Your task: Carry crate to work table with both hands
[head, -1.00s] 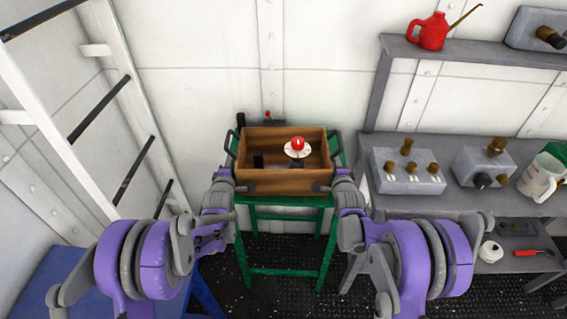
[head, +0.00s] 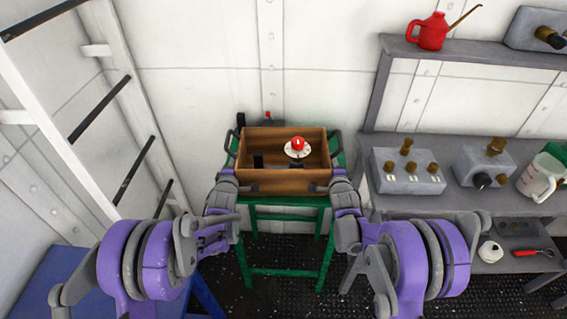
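A brown wooden crate (head: 288,183) stands on a green stand (head: 290,213) against the back wall. Inside it are a white disc with a red knob (head: 298,148) and dark small parts (head: 258,161). My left gripper (head: 238,167) is at the crate's left side, and my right gripper (head: 334,167) is at its right side. Dark grey bars show along both sides, and short grey tips lie against the front wall near its corners. I cannot tell whether the fingers are closed on the crate. A grey work table (head: 465,205) is at the right.
Grey valve boxes (head: 407,171) and a measuring jug (head: 541,177) stand on the grey table. A red oil can (head: 428,32) is on the shelf above. A blue table (head: 62,280) is at lower left, below a white ladder (head: 75,140). Dark floor shows between my arms.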

